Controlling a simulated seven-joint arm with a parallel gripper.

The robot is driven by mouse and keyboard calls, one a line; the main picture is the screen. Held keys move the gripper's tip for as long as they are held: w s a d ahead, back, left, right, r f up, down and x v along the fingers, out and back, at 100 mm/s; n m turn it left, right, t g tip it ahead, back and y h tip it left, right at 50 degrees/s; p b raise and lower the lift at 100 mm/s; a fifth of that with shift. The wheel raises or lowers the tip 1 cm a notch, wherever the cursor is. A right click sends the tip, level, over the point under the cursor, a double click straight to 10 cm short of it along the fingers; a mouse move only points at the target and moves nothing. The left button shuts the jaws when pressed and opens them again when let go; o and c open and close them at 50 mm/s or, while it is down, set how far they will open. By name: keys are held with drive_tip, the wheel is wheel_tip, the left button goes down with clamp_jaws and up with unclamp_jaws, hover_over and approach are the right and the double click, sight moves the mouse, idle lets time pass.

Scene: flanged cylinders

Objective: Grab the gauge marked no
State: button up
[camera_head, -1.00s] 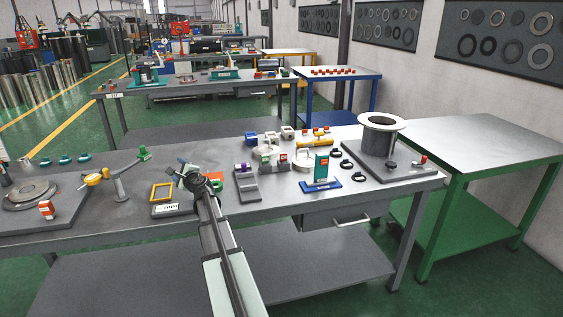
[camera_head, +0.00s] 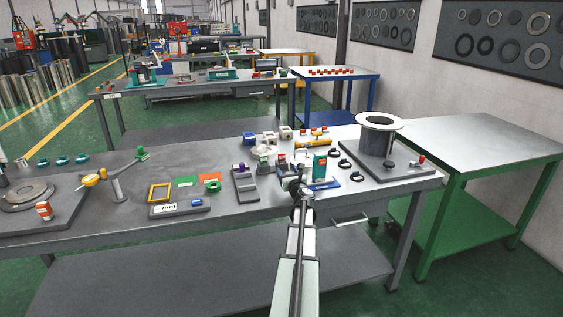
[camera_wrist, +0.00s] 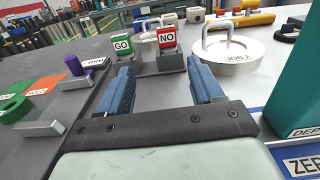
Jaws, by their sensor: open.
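The gauge marked NO (camera_wrist: 167,42) is a red block with a white label, upright in a grey stand. In the wrist view it is ahead of my gripper (camera_wrist: 160,64), between the lines of the two blue fingers and nearer the right one. The fingers are wide apart with nothing between them. A green gauge marked GO (camera_wrist: 122,45) stands just left of the NO gauge, in line with the left fingertip. In the head view my gripper (camera_head: 291,176) is over the bench in front of the gauges. The GO gauge (camera_head: 264,159) shows there; my arm's end crowds the NO gauge.
A round metal piece labelled JOB 2 (camera_wrist: 228,55) with a loop handle lies right of the NO gauge. A teal block (camera_wrist: 297,95) stands close on the right. A grey holder with a purple knob (camera_wrist: 90,66) is at left.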

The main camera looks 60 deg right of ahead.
sight(282, 159)
drive_tip(key=shift+s+d+f, duration=0.1)
drive_tip(key=shift+s+d, duration=0.15)
drive_tip(key=shift+d, duration=0.05)
drive_tip(key=shift+w+d, duration=0.1)
drive_tip(key=shift+d, duration=0.1)
drive_tip(key=x, duration=0.8)
drive_tip(key=shift+d, duration=0.1)
drive_tip(key=shift+f+x, duration=0.15)
drive_tip(key=shift+x, duration=1.15)
drive_tip(key=shift+f+x, duration=0.15)
drive_tip(key=shift+x, duration=1.1)
drive_tip(key=c, duration=1.1)
wheel_tip(282, 159, up, 10)
drive_tip(key=shift+r, duration=0.1)
